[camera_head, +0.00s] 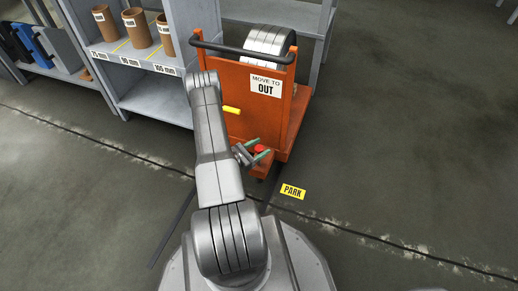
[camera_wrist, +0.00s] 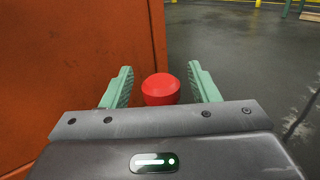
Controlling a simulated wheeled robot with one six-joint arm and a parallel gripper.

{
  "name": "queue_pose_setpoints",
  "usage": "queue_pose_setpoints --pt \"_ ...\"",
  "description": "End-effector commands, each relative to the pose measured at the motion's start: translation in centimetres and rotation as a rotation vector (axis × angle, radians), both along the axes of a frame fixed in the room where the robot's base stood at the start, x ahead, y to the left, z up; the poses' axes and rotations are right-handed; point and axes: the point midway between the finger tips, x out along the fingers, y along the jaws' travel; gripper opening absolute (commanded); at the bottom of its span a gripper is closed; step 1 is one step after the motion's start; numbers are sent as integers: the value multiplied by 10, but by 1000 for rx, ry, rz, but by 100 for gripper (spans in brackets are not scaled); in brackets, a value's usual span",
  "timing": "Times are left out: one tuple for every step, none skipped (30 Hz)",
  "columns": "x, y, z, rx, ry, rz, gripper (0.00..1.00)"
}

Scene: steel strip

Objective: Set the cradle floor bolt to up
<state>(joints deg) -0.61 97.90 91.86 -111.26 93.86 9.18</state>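The cradle is an orange wheeled cart (camera_head: 245,125) with a dark push handle and a "MOVE TO OUT" sign; its orange side (camera_wrist: 80,60) fills the left of the wrist view. The red knob of the floor bolt (camera_head: 260,149) is low at the cart's near right corner. In the wrist view the red knob (camera_wrist: 161,88) sits between the green fingers of my gripper (camera_wrist: 161,76), with a gap on each side. My gripper (camera_head: 255,156) is open and appears not to touch the knob. The bolt's lower part is hidden, so I cannot tell its position.
A silver steel coil (camera_head: 268,42) rests on the cart. A yellow handle (camera_head: 232,110) sticks out of its front. A grey shelf (camera_head: 150,95) with brown cores stands left. A yellow "PARK" floor label (camera_head: 293,191) lies right of my gripper. The floor to the right is clear.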

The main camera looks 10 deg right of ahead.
Motion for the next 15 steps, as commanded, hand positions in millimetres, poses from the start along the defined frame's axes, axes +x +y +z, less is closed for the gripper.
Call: queue_pose_setpoints --pt "0 0 -1 1 1 0 54" --pt "0 0 -1 1 2 0 54" --pt "0 0 -1 1 2 0 54" --pt "0 0 -1 1 2 0 54" --pt "0 0 -1 2 2 0 54" --pt "0 0 -2 2 2 0 54" --pt "0 0 -2 2 2 0 54" --pt "-1 1 -2 3 2 1 54" --pt "-1 2 -2 3 2 1 54" --pt "-2 4 -2 3 3 1 54" --pt "-2 6 -1 3 3 1 54" --pt "-3 9 -1 4 4 3 54" --pt "-4 12 -1 3 5 4 54" --pt "-6 16 -1 3 5 4 54" --pt "-8 21 -1 3 6 5 54"
